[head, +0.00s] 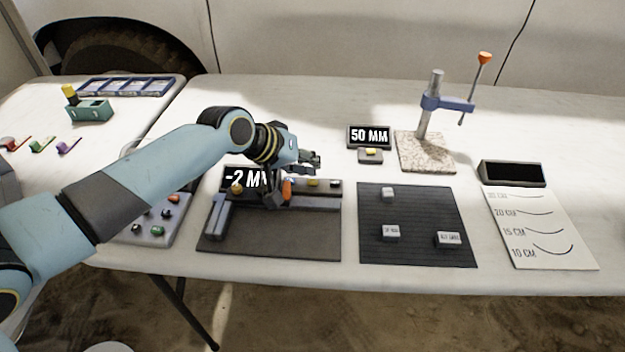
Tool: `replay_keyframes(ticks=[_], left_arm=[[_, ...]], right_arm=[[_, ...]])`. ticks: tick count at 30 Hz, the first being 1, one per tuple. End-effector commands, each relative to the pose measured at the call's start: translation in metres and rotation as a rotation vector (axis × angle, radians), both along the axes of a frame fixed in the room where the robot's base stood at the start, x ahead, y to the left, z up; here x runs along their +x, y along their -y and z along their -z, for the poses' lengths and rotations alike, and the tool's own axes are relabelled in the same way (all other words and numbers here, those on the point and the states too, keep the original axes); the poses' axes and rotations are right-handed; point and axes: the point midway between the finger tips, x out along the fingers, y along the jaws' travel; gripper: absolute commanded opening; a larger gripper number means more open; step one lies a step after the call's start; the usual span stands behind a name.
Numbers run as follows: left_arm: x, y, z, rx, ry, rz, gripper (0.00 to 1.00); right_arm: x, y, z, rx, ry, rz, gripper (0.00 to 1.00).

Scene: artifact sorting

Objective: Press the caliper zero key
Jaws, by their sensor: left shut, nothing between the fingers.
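The caliper station is a dark board (268,246) with grey-blue bars (216,220) on it. Its black display (234,178) reads "-2 MM", its right end partly covered. An orange piece (287,189) and a small yellow key (313,183) sit along the bar, with another yellow piece (236,188) at the left. Which one is the zero key, I cannot tell from any label. My left gripper (313,165) is shut and empty. In the picture it shows just above the small yellow key; contact is not visible. My right gripper is out of view.
A "50 MM" display (369,135) with a yellow-topped block stands behind. A dark mat (419,250) holds grey blocks, right of the caliper. A clamp stand (425,152), black tray (511,173) and length chart (545,250) stand farther right. A grey button panel (148,236) lies left.

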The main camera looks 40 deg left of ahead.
Motion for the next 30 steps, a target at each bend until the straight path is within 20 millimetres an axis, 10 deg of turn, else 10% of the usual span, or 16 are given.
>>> replay_keyframes(ticks=[30], left_arm=[[-0.0001, 0.0001, 0.0082, 0.0, 0.0, 0.0, 0.0]], right_arm=[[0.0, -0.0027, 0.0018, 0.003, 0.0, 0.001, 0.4]])
